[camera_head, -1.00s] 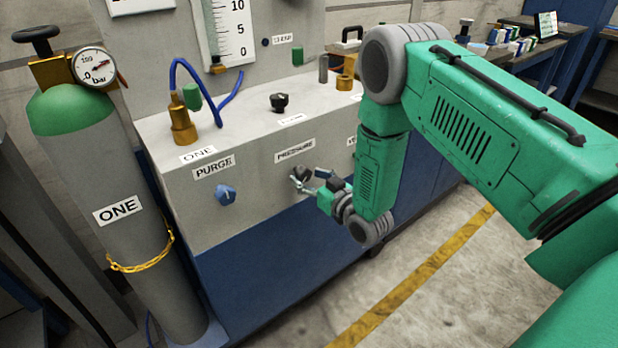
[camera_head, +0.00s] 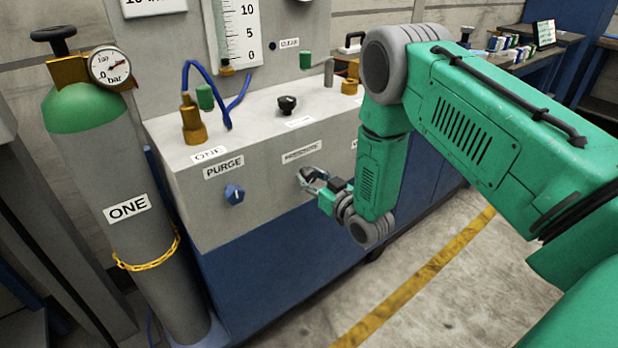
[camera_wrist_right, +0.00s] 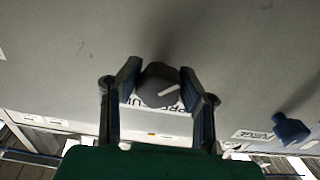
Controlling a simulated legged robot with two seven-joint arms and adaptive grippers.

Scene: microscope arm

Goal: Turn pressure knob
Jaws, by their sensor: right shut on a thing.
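The pressure knob (camera_wrist_right: 158,86) is dark and round with a white pointer line, and shows between my fingers in the right wrist view. In the head view my gripper hides it, just under the PRESSURE label (camera_head: 302,151) on the grey panel. My right gripper (camera_head: 306,178) is at the panel front, shut on the knob; its two fingers (camera_wrist_right: 162,95) stand on either side of the knob in the wrist view. The left gripper is in neither view.
A blue PURGE knob (camera_head: 234,194) sits left on the same panel; it also shows in the wrist view (camera_wrist_right: 290,129). A grey cylinder (camera_head: 128,208) with a green top and gauge (camera_head: 110,66) stands at the left. The floor (camera_head: 450,290) in front is clear.

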